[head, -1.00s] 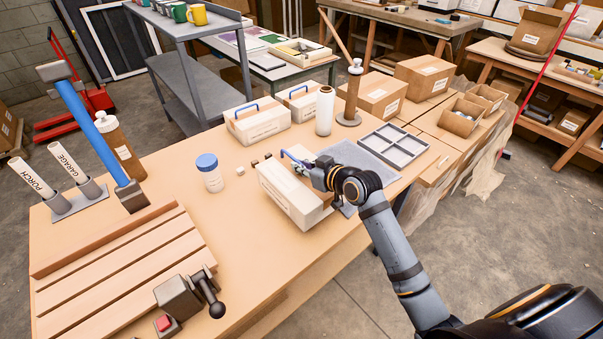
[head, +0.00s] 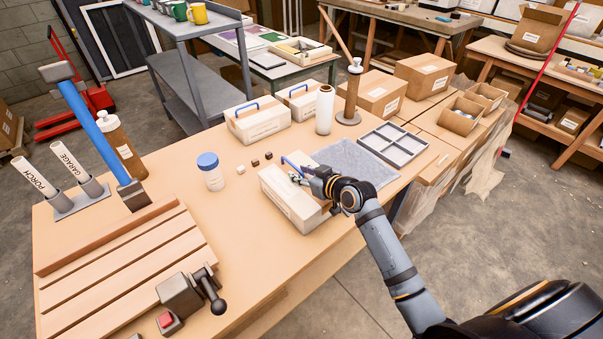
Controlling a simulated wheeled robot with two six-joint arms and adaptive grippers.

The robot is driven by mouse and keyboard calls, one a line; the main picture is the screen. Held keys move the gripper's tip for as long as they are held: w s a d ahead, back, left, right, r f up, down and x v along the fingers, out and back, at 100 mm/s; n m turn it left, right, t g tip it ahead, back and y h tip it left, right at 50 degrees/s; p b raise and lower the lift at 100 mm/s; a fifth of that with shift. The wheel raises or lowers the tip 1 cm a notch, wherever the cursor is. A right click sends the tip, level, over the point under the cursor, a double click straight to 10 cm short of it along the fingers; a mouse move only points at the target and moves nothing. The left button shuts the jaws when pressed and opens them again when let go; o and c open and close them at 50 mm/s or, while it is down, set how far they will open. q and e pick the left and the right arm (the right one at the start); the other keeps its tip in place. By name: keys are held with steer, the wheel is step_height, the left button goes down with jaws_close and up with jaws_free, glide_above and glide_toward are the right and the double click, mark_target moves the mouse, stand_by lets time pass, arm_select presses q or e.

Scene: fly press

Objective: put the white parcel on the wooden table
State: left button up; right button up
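The white parcel (head: 283,205), a pale box with a blue handle and a label, is at the front right edge of the wooden table (head: 230,232). It is not clear whether its underside fully rests on the tabletop. My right gripper (head: 298,177) is at the parcel's top, by the blue handle. The fingertips are small and partly overlap the handle, so I cannot tell if they are closed on it. My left gripper is not in view.
Two similar blue-handled boxes (head: 258,121) (head: 299,101) stand further back. A blue-lidded jar (head: 210,172), small cubes (head: 255,163), a grey mat (head: 350,157) and a divided tray (head: 394,143) surround the parcel. A slatted board and a hammer occupy the left side.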

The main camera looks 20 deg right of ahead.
mark_target(327, 203)
steer(key=v, duration=0.5)
steer(key=shift+s+d+r, duration=0.1)
steer(key=shift+s+r, duration=0.1)
steer(key=shift+s, duration=0.15)
steer(key=p+v, duration=0.1)
steer(key=v, duration=0.3)
steer(key=shift+s+d+r+p, duration=0.15)
steer(key=shift+d+r+p, duration=0.05)
steer(key=shift+r+p, duration=0.1)
steer(key=shift+s+d+r+p, duration=0.1)
steer(key=shift+s+p, duration=0.2)
steer(key=shift+s+r, duration=0.1)
steer(key=shift+s, duration=0.4)
